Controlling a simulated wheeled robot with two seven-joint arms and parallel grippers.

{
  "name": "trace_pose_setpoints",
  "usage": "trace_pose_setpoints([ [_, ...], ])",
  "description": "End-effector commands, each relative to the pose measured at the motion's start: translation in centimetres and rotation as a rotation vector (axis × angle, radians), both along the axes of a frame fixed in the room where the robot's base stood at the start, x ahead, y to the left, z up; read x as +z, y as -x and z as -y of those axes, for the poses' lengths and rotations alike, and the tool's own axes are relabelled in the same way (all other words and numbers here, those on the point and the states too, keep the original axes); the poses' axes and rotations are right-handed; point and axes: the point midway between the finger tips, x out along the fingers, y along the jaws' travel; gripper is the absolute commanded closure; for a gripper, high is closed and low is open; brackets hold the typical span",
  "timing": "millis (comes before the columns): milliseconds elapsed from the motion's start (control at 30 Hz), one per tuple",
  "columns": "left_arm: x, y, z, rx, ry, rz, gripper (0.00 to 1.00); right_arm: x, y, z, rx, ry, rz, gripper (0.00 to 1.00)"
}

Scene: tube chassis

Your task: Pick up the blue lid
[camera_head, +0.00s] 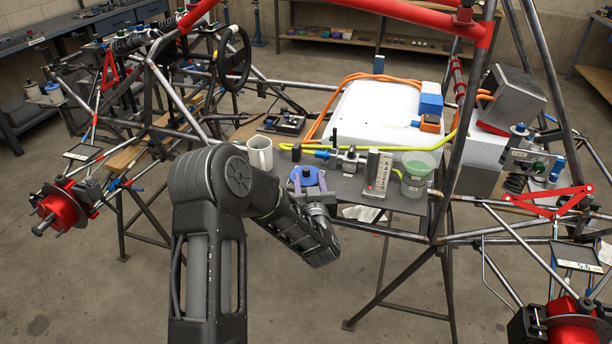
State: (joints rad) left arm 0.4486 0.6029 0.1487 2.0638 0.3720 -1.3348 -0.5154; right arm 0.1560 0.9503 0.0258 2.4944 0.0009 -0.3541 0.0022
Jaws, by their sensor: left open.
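The blue lid (306,180) is a small round blue piece near the front edge of the dark grey board, between the white mug and the small vise. My left arm reaches in from the lower left, and its gripper (312,191) is at the lid, over its near side. The left gripper is open. Its fingertips are small and partly hidden by the wrist, so I cannot tell whether they touch the lid. My right gripper is not in view.
A white mug (259,153) stands just left of the lid. A vise (348,160), a grey upright block (378,174) and a translucent green cup (416,174) stand to the right. Chassis tubes surround the board, with a red-topped post (466,120) at right.

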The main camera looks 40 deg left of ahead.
Motion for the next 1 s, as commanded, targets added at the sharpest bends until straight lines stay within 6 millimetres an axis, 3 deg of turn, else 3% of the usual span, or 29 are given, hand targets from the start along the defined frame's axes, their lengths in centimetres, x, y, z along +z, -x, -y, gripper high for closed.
trace_pose_setpoints([
  [267, 0.2, -0.3, -0.4, 0.001, 0.000, 0.001, 0.55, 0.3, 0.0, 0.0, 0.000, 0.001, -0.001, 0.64],
  [600, -0.1, -3.4, -3.4, 0.001, -0.001, 0.001, 0.55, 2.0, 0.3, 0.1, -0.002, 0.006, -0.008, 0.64],
  [1000, -0.2, -3.7, -3.6, 0.000, -0.001, 0.001, 0.55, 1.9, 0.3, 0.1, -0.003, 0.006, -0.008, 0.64],
])
